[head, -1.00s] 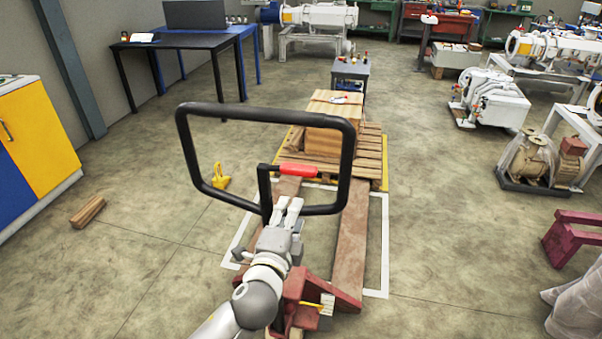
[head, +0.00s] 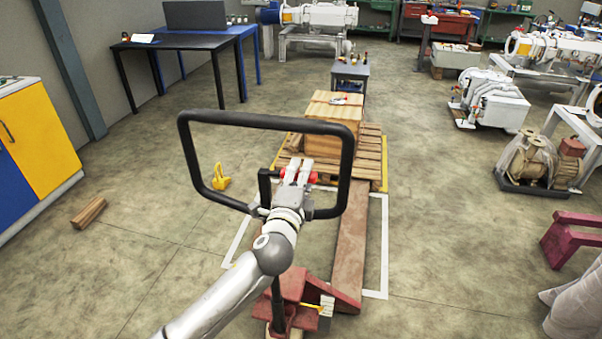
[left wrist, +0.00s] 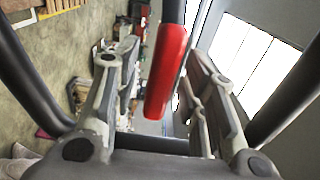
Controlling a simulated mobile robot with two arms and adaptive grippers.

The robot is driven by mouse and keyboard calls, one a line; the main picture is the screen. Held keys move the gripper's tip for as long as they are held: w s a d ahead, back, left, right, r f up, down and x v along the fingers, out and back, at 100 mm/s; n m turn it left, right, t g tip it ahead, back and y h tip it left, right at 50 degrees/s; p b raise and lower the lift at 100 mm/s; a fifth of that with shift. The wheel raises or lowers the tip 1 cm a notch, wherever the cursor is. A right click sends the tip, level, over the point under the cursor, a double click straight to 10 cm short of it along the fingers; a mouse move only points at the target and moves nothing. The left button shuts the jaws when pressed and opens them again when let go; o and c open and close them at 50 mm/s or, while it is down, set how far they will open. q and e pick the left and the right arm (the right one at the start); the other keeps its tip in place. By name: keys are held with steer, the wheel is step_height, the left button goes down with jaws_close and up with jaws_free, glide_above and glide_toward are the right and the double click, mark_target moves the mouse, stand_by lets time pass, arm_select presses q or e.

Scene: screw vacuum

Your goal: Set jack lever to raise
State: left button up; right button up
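The pallet jack has a black loop handle (head: 346,165) and a dark red base (head: 325,290). Its lever has a red grip (head: 313,177) inside the loop. My left gripper (head: 297,167) is at the grip, which shows red on both sides of the fingers. In the left wrist view the red grip (left wrist: 167,75) lies between the two open fingers, closer to the right one, with a clear gap to the left one. I cannot tell whether the right finger touches it. My right gripper is in neither view.
The loop's bars surround my left wrist. Beyond the jack is a wooden pallet (head: 370,160) with a wooden crate (head: 335,108). A yellow object (head: 220,178) and a wooden block (head: 88,212) lie on the floor to the left.

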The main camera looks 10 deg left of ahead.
arm_select(q)
steer(key=shift+w, duration=0.2)
jaws_close()
steer(key=shift+f, duration=0.1)
step_height(320, 180, down, 3)
steer(key=m, duration=0.3)
steer(key=shift+m+p, duration=0.3)
steer(key=shift+m, duration=0.1)
jaws_free()
